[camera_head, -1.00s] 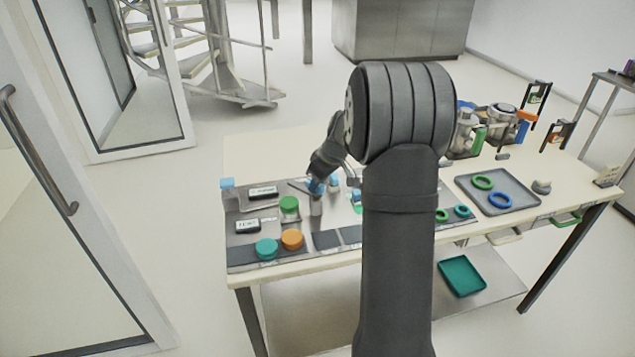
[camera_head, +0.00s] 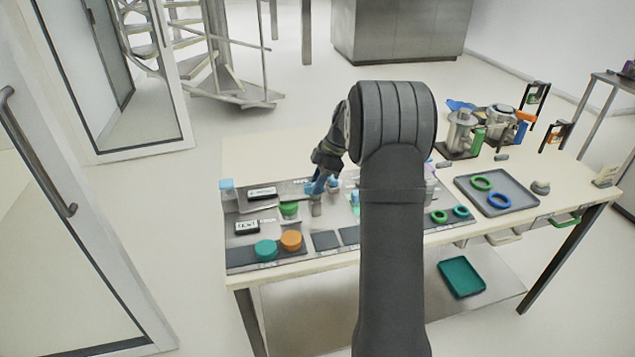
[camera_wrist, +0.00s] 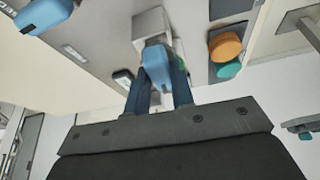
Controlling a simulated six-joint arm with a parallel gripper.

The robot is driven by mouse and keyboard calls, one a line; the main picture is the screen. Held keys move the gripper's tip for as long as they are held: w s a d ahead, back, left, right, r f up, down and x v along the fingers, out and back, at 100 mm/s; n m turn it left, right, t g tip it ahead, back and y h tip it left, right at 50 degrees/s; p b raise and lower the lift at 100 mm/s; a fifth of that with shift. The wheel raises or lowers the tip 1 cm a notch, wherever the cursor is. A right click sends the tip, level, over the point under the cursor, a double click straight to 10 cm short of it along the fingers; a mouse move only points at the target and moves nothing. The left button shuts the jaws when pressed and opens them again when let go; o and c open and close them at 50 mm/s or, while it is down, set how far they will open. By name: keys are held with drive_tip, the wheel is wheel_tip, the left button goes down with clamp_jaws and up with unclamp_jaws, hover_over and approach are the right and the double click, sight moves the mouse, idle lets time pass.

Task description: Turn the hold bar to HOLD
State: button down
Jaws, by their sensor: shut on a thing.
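A blue bar (camera_wrist: 157,66) sits at the head of a light grey post (camera_wrist: 150,22); I take it to be the hold bar. My gripper (camera_wrist: 158,78) has its two fingers on either side of the bar, shut on it. In the head view, my gripper (camera_head: 318,184) reaches down to the top of the post (camera_head: 316,206) on the grey panel (camera_head: 268,224). The bar's exact angle and any HOLD mark cannot be read.
Near the post are a green knob (camera_head: 288,208), a teal cap (camera_head: 265,250), an orange cap (camera_head: 291,240) and small label displays (camera_head: 247,227). Another blue part (camera_wrist: 45,14) shows in the wrist view. A tray (camera_head: 515,205) with rings lies to the right. My arm hides part of the table.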

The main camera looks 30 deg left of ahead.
drive_tip(key=shift+n, duration=0.5)
drive_tip(key=c, duration=1.2)
unclamp_jaws()
drive_tip(key=shift+c, duration=0.2)
drive_tip(key=v, duration=1.7)
drive_tip(key=shift+w+a+r, duration=0.15)
drive_tip(key=shift+w+r, duration=0.05)
drive_tip(key=shift+w, duration=0.05)
drive_tip(key=shift+f, duration=0.1)
drive_tip(key=x, duration=1.7)
drive_tip(key=shift+s+f, duration=0.1)
drive_tip(key=shift+s, duration=0.15)
